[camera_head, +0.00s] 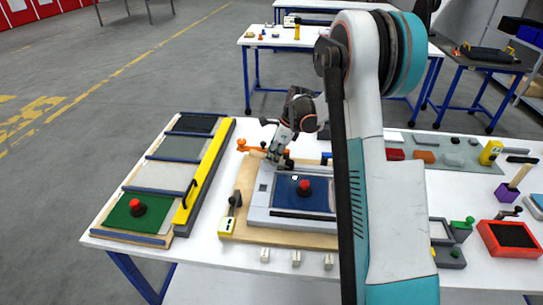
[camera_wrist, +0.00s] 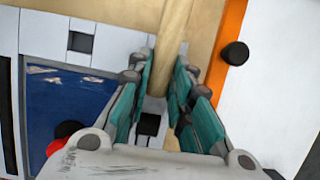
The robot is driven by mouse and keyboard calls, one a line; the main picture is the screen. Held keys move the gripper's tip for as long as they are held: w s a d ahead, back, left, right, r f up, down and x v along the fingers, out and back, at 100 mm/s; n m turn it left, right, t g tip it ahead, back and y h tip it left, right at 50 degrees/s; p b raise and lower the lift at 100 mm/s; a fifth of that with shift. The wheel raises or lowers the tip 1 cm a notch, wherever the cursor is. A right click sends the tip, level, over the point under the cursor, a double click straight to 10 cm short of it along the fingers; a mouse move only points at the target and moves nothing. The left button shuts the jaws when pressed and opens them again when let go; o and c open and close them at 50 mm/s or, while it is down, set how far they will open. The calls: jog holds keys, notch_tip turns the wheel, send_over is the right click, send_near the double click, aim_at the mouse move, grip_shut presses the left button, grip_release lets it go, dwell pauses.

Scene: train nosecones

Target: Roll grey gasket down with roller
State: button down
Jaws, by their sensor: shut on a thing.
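In the head view, my gripper (camera_head: 281,160) is at the top left corner of the grey frame (camera_head: 262,206), low over the board. In the wrist view, my gripper (camera_wrist: 160,92) has its teal fingers shut around a pale wooden handle (camera_wrist: 177,25). The handle runs out of the top of that view, and no roller head can be made out. The grey frame surrounds a dark blue panel (camera_head: 317,199) with a red knob (camera_head: 304,187). The blue panel also shows at the left of the wrist view (camera_wrist: 65,100). I cannot tell the gasket apart from the frame.
An orange clamp (camera_head: 248,147) stands by the board's top left. A tray with a green panel (camera_head: 121,219) and a yellow bar (camera_head: 205,172) lies left. A yellow-handled tool (camera_head: 228,222) stands beside the frame. Several small tools and blocks crowd the table's right side.

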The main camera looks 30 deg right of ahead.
aim_at(292, 162)
jog(key=shift+s+d, duration=0.15)
jog(key=shift+d, duration=0.05)
jog(key=shift+s+d, duration=0.2)
jog(key=shift+d, duration=0.1)
jog(key=shift+s+d+b, duration=0.3)
jog(key=shift+s+d, duration=0.15)
jog(key=shift+d, duration=0.15)
dwell(1.6)
jog(key=shift+s+d, duration=0.2)
jog(key=shift+d, duration=0.1)
jog(key=shift+s+d, duration=0.45)
jog(key=shift+d, duration=0.25)
dwell(1.5)
jog(key=shift+s+d+b, duration=0.15)
jog(key=shift+d+b, duration=0.1)
jog(key=shift+b, duration=0.05)
jog(key=shift+s+d, duration=0.3)
jog(key=shift+d, duration=0.1)
dwell(1.5)
jog(key=shift+s+d, duration=0.2)
jog(key=shift+d, duration=0.1)
jog(key=shift+s+d, duration=0.15)
jog(key=shift+d, duration=0.05)
